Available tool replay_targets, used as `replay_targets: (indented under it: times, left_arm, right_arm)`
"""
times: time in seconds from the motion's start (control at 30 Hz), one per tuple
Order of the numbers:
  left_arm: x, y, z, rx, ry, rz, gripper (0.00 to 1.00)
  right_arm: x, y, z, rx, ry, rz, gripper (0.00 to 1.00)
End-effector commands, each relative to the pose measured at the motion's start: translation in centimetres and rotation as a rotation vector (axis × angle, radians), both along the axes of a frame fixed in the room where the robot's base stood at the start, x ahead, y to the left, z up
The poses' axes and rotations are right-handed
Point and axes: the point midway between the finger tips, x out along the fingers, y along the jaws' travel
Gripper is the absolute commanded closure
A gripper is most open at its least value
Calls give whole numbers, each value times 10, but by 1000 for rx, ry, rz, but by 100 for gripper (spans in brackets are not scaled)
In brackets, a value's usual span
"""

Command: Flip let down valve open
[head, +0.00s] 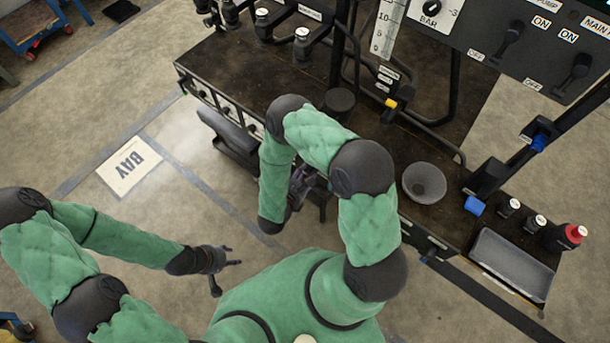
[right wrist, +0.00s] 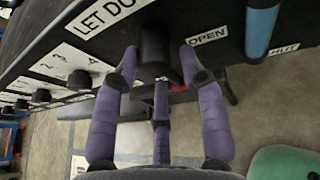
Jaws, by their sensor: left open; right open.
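A panel label reading "LET DO…" (right wrist: 105,14) shows in the right wrist view, its end cut off. A dark handle-like part (right wrist: 153,48), which I take for the let down valve, sits beside it, with an "OPEN" label (right wrist: 207,37) to its right. My right gripper (right wrist: 158,65) is open, its purple fingers spread on both sides of this dark part; I cannot tell whether they touch it. In the head view my right gripper (head: 301,184) is at the bench's front edge, partly hidden by my arm. My left gripper (head: 226,262) is open and empty over the floor.
A blue cylinder (right wrist: 262,28) sticks out right of the dark part, near a "SHUT" label (right wrist: 284,49). Several black knobs (right wrist: 79,80) line the panel to the left. A grey bowl (head: 424,182), grey tray (head: 512,264) and red-capped bottle (head: 564,237) stand on the bench.

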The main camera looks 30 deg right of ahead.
Motion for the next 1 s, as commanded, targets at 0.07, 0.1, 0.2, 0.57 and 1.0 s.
replay_targets:
  times: [0.07,0.1,0.2,0.57,1.0]
  left_arm:
    - [0,0,0,0,0,0,58]
    - [0,0,0,0,0,0,58]
    - [0,0,0,0,0,0,58]
    - [0,0,0,0,0,0,58]
    - [0,0,0,0,0,0,58]
  right_arm:
    - [1,-1,0,0,0,0,58]
    - [1,-1,0,0,0,0,58]
    - [0,-1,0,0,0,0,58]
    - [-1,-1,-1,0,4,-1,100]
    - [-4,-1,-3,-19,60,-2,100]
